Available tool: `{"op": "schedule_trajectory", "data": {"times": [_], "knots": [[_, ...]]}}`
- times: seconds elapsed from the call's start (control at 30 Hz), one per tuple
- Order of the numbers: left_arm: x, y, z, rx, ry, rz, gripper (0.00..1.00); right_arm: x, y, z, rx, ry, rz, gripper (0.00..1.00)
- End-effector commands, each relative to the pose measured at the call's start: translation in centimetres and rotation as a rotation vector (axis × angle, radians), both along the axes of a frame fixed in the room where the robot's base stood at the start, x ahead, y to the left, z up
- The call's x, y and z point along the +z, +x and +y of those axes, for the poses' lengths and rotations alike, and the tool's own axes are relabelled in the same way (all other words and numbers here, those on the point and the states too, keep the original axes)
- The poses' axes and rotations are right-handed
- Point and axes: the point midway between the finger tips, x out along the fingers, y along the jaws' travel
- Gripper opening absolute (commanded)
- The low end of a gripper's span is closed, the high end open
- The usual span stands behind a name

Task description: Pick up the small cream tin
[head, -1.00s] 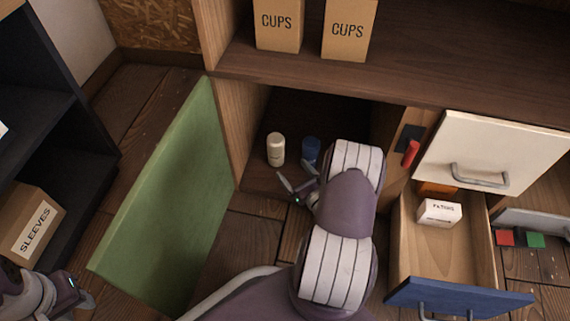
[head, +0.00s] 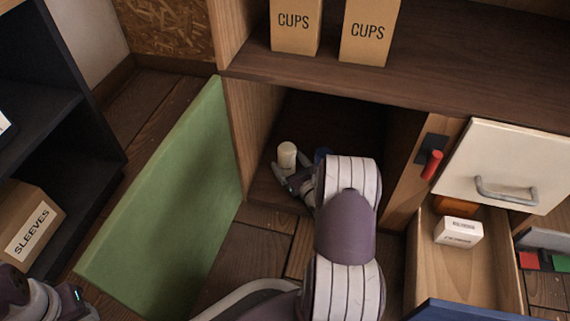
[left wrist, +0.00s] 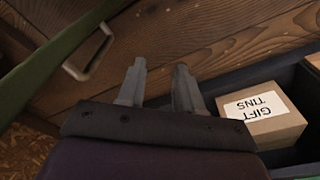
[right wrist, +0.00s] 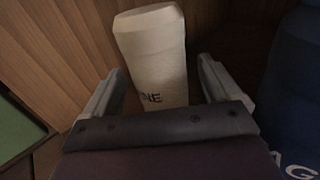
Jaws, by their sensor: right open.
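The small cream tin (head: 287,155) stands upright inside the low open cupboard, near its left wall. In the right wrist view the cream tin (right wrist: 152,50) shows large, with part of a dark label, "NE". My right gripper (head: 292,174) is open, its fingers on either side of the tin. In the right wrist view the right gripper (right wrist: 158,72) has gaps beside the tin; I cannot tell whether a finger touches it. My left gripper (left wrist: 160,80) is open and empty, low at the far left of the head view.
A blue tin (right wrist: 292,90) stands close to the right of the cream tin, mostly hidden by my arm in the head view. The green cupboard door (head: 165,200) is swung open at left. An open drawer (head: 490,270) holds a white box (head: 459,232) at right.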

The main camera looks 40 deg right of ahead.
Motion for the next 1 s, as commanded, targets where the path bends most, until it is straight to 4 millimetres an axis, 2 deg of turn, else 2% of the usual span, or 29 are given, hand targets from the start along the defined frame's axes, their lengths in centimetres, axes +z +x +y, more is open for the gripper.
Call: {"op": "schedule_trajectory", "data": {"times": [0.03,0.23,0.6,0.77,0.8,1.0], "knots": [[-1.2,0.0,0.0,0.000,0.000,0.000,0.35,-0.6,0.8,0.0,0.002,-0.001,-0.001,0.91],[-2.3,0.0,0.0,0.000,0.000,0.000,0.35,-0.2,2.9,-0.3,0.000,-0.002,-0.001,0.91],[-2.3,0.0,0.0,0.000,0.000,0.000,0.35,0.1,3.4,-0.4,0.000,0.000,0.000,0.91],[-2.3,0.0,0.0,0.000,0.000,0.000,0.35,0.1,3.4,-0.4,0.000,0.000,0.000,0.39],[-2.3,0.0,0.0,0.000,0.000,0.000,0.35,0.1,3.4,-0.4,0.000,0.000,0.000,0.26],[-2.3,0.0,0.0,0.000,0.000,0.000,0.35,0.0,3.4,-0.3,0.000,0.000,0.001,0.25]]}}
